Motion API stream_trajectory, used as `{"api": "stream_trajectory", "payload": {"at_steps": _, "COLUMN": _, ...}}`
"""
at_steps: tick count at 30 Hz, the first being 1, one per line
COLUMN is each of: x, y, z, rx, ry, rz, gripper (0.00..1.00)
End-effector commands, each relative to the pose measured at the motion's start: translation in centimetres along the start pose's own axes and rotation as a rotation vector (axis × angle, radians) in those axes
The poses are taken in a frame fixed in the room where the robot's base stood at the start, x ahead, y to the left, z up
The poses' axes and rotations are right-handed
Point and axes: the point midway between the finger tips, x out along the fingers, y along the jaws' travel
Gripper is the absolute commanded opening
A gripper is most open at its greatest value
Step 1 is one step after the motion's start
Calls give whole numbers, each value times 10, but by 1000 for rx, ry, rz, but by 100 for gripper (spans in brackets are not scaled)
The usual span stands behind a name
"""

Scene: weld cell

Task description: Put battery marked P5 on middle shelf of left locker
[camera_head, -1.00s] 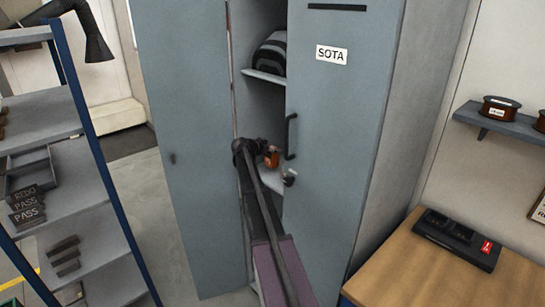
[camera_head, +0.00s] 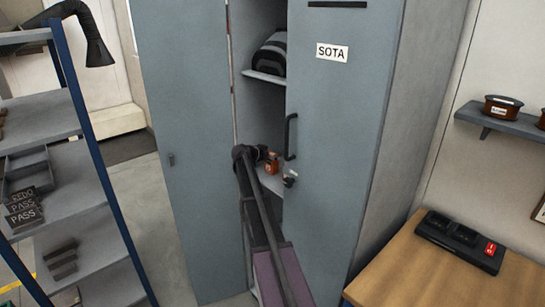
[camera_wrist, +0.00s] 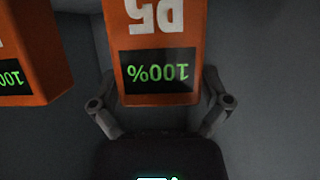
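The battery marked P5 (camera_wrist: 160,45) is orange with a dark display reading 100% in green; its marking appears upside down in the wrist view. My gripper (camera_wrist: 160,90) has one finger close against each side of it and looks shut on it. A second orange battery (camera_wrist: 30,55) with a 100% display is beside it at left, its marking cut off. In the head view, my gripper (camera_head: 258,153) reaches into the grey locker, with orange (camera_head: 271,166) showing at its tip by the middle shelf (camera_head: 272,183). I cannot tell there which battery shows.
The locker's left door (camera_head: 195,150) stands open; the right door (camera_head: 335,130), labelled SOTA, bounds the narrow opening. A shelf rack (camera_head: 75,185) stands left, and a wooden table (camera_head: 415,270) with a charger (camera_head: 462,240) right.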

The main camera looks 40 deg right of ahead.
Motion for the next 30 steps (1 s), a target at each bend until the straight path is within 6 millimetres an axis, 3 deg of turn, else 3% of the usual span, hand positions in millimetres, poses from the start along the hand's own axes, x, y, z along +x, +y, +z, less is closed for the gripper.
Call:
{"api": "stream_trajectory", "payload": {"at_steps": 15, "x": -2, "y": 0, "z": -4, "rx": 0, "ry": 0, "rz": 0, "gripper": 100}}
{"api": "stream_trajectory", "payload": {"at_steps": 23, "x": -32, "y": 1, "z": -4, "rx": -1, "ry": 0, "rz": -1, "gripper": 100}}
{"api": "stream_trajectory", "payload": {"at_steps": 30, "x": -72, "y": 1, "z": -5, "rx": -1, "ry": 0, "rz": -2, "gripper": 100}}
